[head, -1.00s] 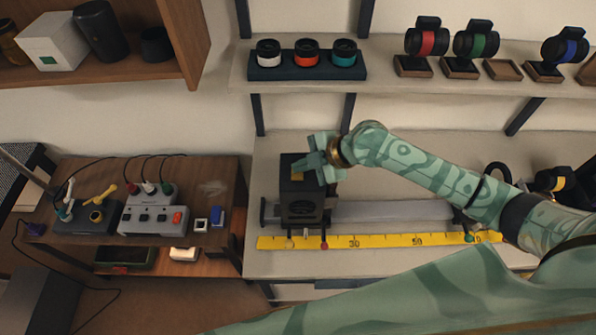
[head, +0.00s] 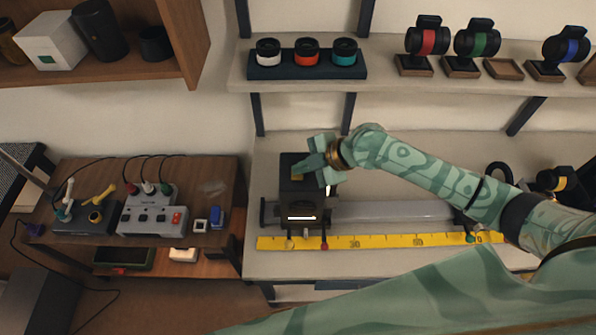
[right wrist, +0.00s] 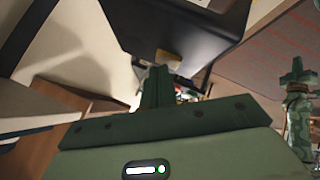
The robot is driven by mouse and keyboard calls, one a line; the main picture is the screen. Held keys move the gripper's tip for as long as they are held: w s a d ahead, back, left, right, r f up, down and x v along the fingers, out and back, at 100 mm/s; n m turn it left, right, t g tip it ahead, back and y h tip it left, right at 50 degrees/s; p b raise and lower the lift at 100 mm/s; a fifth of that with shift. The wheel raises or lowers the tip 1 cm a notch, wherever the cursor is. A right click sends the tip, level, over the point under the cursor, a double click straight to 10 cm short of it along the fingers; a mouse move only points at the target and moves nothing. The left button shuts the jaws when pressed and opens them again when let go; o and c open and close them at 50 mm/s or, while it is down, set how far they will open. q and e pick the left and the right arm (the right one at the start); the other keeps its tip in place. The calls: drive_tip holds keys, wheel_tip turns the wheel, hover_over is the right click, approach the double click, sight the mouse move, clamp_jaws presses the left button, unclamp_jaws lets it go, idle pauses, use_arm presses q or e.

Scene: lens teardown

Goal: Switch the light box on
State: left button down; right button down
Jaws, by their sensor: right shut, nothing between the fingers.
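The light box (head: 292,204) is a black box on the pale bench, near the left end of a rail. A bright white lit slit (head: 302,218) shows on its front face. A small yellow patch (head: 297,177) shows on its top. My right gripper (head: 306,172) is shut and empty, with its fingertips at the top of the box beside the patch. I cannot tell if they touch it. Its shut fingers also show in the right wrist view (right wrist: 160,74). What looks like my left gripper (right wrist: 297,70) is small at that view's right edge, its jaws unclear.
A yellow ruler (head: 385,241) lies along the bench front. A wooden side table (head: 100,170) at left holds a grey switch box (head: 150,220) with cables. A shelf above holds a tray of lens rings (head: 307,72) and several lenses on stands. My right arm crosses the bench's right side.

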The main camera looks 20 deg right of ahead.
drive_tip(key=shift+r, duration=0.1)
drive_tip(key=shift+r+p, duration=0.4)
drive_tip(key=shift+p, duration=0.1)
wheel_tip(320, 180, up, 6)
drive_tip(key=p, duration=0.5)
drive_tip(key=shift+p, duration=0.3)
